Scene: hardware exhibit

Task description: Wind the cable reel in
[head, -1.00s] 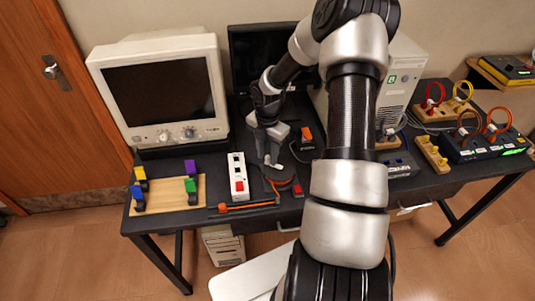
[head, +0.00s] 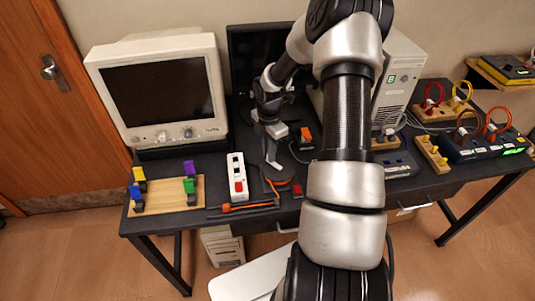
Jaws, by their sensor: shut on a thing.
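The cable reel (head: 277,187) lies near the front edge of the black desk. It is dark and round, with orange cable around it. The fingers hide most of that part.
A white power strip (head: 238,178) stands just left of the reel, and a small red block (head: 297,190) is at its right. A wooden board with coloured clamps (head: 168,194) lies further left. A monitor (head: 158,92) stands behind.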

